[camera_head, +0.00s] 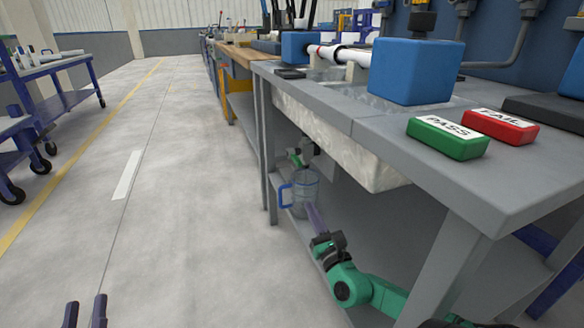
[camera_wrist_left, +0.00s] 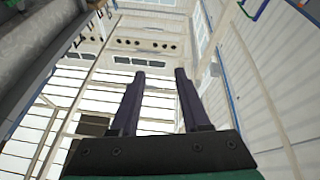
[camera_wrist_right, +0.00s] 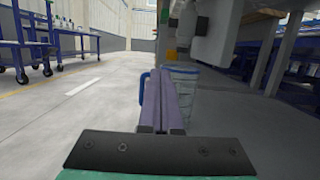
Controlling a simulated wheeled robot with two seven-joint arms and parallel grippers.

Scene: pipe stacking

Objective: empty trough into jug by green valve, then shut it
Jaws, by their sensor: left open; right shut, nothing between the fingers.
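The trough (camera_head: 335,135) is a pale, mottled basin set into the grey bench; its inside is mostly hidden. Under it, the green valve (camera_head: 294,157) sits on a dark outlet fitting; a green part also shows in the right wrist view (camera_wrist_right: 170,55). The clear jug (camera_head: 305,188) with a blue handle (camera_head: 284,196) stands upright below the valve; the right wrist view shows it too (camera_wrist_right: 183,92). My right gripper (camera_head: 310,207) is shut and empty, just in front of the jug; contact is unclear. My left gripper (camera_head: 85,302) is open and empty, low over the floor, fingers pointing up.
On the bench are a blue block (camera_head: 415,72), a white pipe (camera_head: 345,54), a green PASS block (camera_head: 447,138) and a red FAIL block (camera_head: 500,125). Bench legs (camera_head: 442,265) stand near my right arm. Blue carts (camera_head: 60,75) stand left; the floor between is clear.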

